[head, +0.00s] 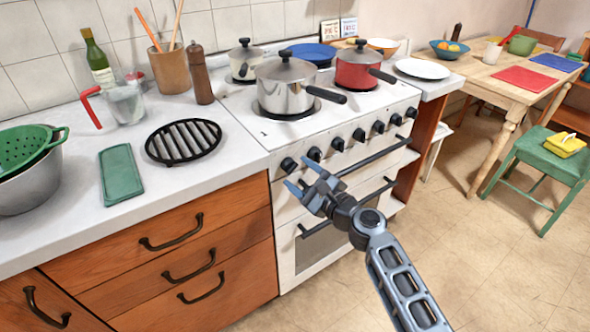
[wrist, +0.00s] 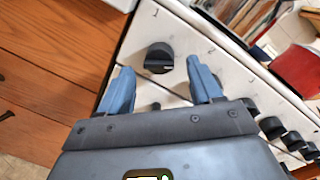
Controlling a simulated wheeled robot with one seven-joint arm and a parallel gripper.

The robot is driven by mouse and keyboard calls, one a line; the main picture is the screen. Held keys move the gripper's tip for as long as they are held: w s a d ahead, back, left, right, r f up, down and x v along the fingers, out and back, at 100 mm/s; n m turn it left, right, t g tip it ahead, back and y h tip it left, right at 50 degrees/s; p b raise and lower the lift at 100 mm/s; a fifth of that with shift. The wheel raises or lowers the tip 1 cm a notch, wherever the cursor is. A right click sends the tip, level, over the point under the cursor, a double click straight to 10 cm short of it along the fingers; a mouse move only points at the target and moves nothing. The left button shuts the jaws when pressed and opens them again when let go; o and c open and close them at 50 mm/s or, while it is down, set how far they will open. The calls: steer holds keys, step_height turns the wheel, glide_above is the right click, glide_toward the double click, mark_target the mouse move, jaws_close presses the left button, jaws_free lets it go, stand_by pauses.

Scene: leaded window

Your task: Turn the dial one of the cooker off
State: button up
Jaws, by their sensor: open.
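The white cooker (head: 345,125) has a row of black dials along its front panel. Dial one (head: 289,164) is the leftmost. In the wrist view dial one (wrist: 158,58) is a round black knob with a raised grip bar, below a printed 1. My gripper (head: 301,175) is open in front of the panel's left end. In the wrist view its blue fingertips (wrist: 160,80) stand either side of the dial's lower part, with nothing between them. They look apart from the knob. The dial's exact setting is hard to read.
A steel pot (head: 285,88) and a red pot (head: 357,70) stand on the hob. Oven handles stick out below the dials. Wooden drawers (head: 190,255) are left of the cooker. A green stool (head: 550,158) stands at the right; the floor between is clear.

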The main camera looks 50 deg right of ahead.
mark_target(290, 166)
steer(key=shift+w+d, duration=0.25)
steer(key=shift+w, duration=0.85)
steer(key=c, duration=1)
